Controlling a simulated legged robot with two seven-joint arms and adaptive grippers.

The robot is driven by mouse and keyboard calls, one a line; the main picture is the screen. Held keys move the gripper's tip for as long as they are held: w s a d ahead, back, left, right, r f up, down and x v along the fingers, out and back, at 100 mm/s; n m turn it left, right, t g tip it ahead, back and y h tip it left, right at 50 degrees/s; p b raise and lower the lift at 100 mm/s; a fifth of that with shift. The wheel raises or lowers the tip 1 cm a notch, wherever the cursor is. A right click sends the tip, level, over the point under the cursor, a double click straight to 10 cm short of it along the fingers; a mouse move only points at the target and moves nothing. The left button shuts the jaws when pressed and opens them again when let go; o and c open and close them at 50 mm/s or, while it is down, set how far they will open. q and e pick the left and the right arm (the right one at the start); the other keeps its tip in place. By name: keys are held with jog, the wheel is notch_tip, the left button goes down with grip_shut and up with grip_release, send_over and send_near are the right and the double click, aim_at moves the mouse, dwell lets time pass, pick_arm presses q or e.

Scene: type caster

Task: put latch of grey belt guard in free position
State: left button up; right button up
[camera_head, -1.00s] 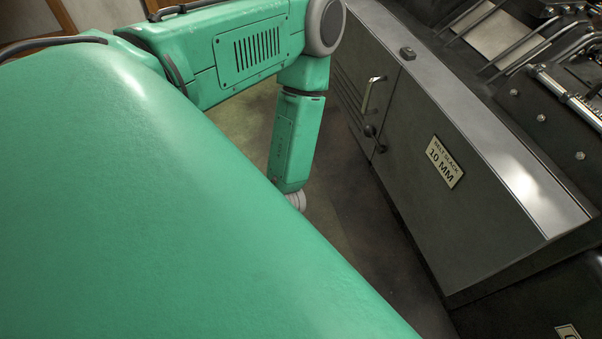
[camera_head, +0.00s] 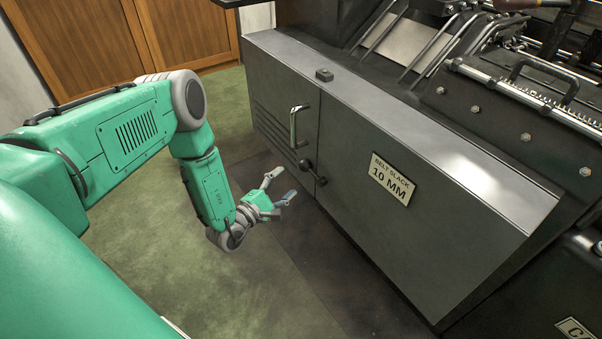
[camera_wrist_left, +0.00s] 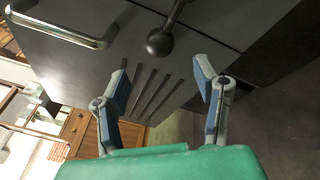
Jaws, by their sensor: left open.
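The grey belt guard (camera_head: 345,160) is the long dark panel on the machine's front, with a plate reading "BELT SLACK 10 MM" (camera_head: 391,179). Its latch (camera_head: 311,172) is a short dark lever with ball ends, low beside the panel seam and below a metal handle (camera_head: 293,126). My left gripper (camera_head: 284,186) is open and empty, just left of the latch and apart from it. In the left wrist view the latch's ball knob (camera_wrist_left: 160,43) hangs beyond the two spread fingers (camera_wrist_left: 168,86), roughly between them. My right gripper is not in view.
The machine (camera_head: 520,100) stands behind and above the guard, with rods and a toothed rail. A small dark block (camera_head: 324,75) sits on the guard's top ledge. The green floor (camera_head: 290,285) in front is clear. Wooden cabinets (camera_head: 120,40) stand at the back left.

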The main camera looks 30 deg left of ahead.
aim_at(301, 170)
pick_arm(q)
jog(key=w+b, duration=0.1)
jog(key=w, duration=0.2)
jog(key=w+d+b, duration=0.1)
jog(key=w, duration=0.2)
jog(key=shift+w+d, duration=0.1)
jog(key=shift+w, duration=0.1)
jog(key=shift+w+a+f, duration=0.1)
jog(key=shift+w+a, duration=0.15)
jog(key=shift+w, duration=0.45)
jog(key=shift+d, duration=0.3)
jog(key=shift+c, duration=0.8)
grip_shut()
